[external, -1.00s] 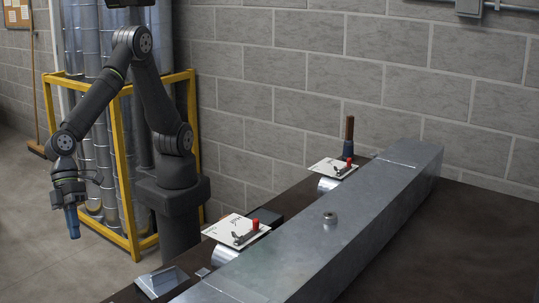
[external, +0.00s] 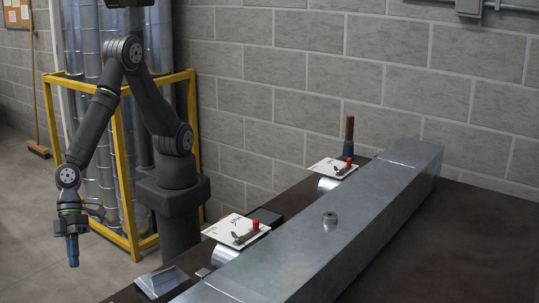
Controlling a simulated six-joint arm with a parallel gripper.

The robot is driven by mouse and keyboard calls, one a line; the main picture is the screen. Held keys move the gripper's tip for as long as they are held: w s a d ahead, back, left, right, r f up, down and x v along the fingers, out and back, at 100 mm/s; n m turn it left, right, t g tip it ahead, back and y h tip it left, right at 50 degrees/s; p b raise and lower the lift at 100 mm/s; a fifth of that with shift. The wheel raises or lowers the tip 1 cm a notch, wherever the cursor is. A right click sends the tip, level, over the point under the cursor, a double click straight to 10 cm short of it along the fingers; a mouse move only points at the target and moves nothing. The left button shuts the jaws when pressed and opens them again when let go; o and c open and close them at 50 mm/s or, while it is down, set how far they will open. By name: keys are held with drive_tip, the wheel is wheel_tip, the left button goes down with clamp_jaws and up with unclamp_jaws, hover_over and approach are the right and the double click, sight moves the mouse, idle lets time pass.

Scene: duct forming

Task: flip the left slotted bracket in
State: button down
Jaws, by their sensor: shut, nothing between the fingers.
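On the left in the external view, a small grey metal piece, apparently the left slotted bracket (external: 243,238), lies at a white marked plate (external: 222,227) beside a red knob (external: 255,224). A similar white plate (external: 323,164) with a small grey piece and red knob is farther back to the right. The slots are too small to make out. My gripper (external: 73,262) points down with its blue fingers shut and empty. It hangs at the far left, off the table and well apart from both plates.
A long grey metal duct (external: 310,250) lies along the dark table (external: 440,255), with a round knob (external: 330,217) on top. A tool with a brown handle (external: 350,128) stands behind it. A yellow frame (external: 124,185) holding metal pipes stands close to my arm.

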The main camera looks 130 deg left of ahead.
drive_tip(key=shift+w+d+f, duration=0.55)
drive_tip(key=shift+w+f, duration=0.6)
drive_tip(key=shift+w, duration=0.2)
drive_tip(key=shift+w+d+f, duration=0.55)
drive_tip(key=shift+w+f, duration=0.6)
drive_tip(key=shift+w, duration=0.2)
drive_tip(key=shift+w+d+f, duration=0.55)
drive_tip(key=shift+w+f, duration=0.6)
drive_tip(key=shift+w, duration=0.2)
drive_tip(key=shift+w, duration=0.1)
drive_tip(key=w, duration=0.4)
drive_tip(key=shift+w, duration=0.35)
drive_tip(key=shift+s, duration=0.15)
